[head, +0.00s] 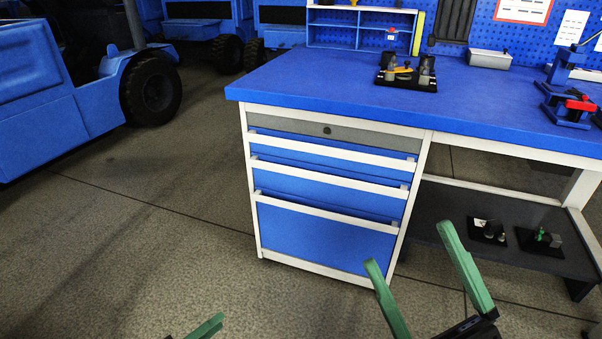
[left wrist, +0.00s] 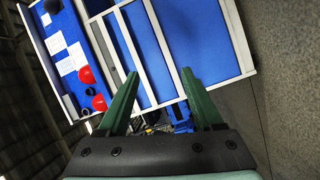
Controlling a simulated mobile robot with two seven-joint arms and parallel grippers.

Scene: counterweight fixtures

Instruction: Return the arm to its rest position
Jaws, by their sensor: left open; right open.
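My left gripper (head: 208,326) shows only as a green finger tip at the bottom edge of the head view, over the floor. In the left wrist view its two green fingers (left wrist: 160,73) are spread apart with nothing between them. My right gripper (head: 408,245) is at the lower right of the head view, in front of the drawer cabinet (head: 330,232). Its two green fingers are apart and empty. A black fixture (head: 405,78) with grey weights and an orange part stands on the blue workbench (head: 310,82). Neither gripper holds anything.
Two small black fixtures (head: 487,231) (head: 540,241) sit on the dark lower shelf (head: 455,222). A vise (head: 568,105) and a grey metal bin (head: 489,59) are on the benchtop. A blue vehicle (head: 60,100) stands at left. The floor (head: 130,230) left of the cabinet is clear.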

